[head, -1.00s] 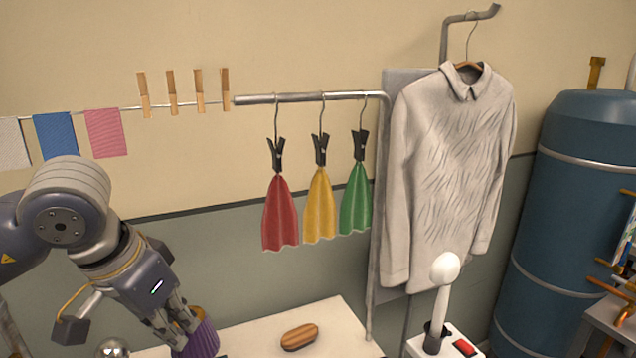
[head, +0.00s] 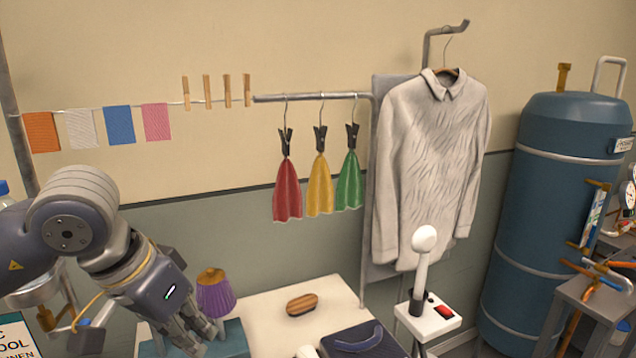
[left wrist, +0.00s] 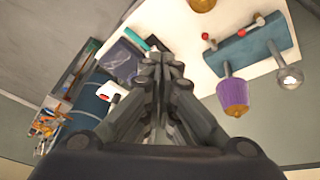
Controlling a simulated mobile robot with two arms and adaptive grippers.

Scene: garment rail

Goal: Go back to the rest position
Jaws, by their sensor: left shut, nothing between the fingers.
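My left gripper (head: 203,331) is in the lower left of the head view, pointing down and to the right. Its fingers are together with nothing held, and the left wrist view also shows them closed (left wrist: 160,62). It is in front of a blue-grey block (head: 232,340) on the white table (head: 262,307). A purple ribbed object with a brown top (head: 215,295) stands behind the gripper, apart from it in the left wrist view (left wrist: 233,97). My right gripper is not in view.
A wooden brush (head: 302,304) lies on the table. Red, yellow and green cloths (head: 319,187) hang from a rail, beside a grey shirt (head: 430,170). A steamer head (head: 425,240) stands upright at the right. A blue tank (head: 565,220) is further right. Small cloths (head: 119,124) hang on a line.

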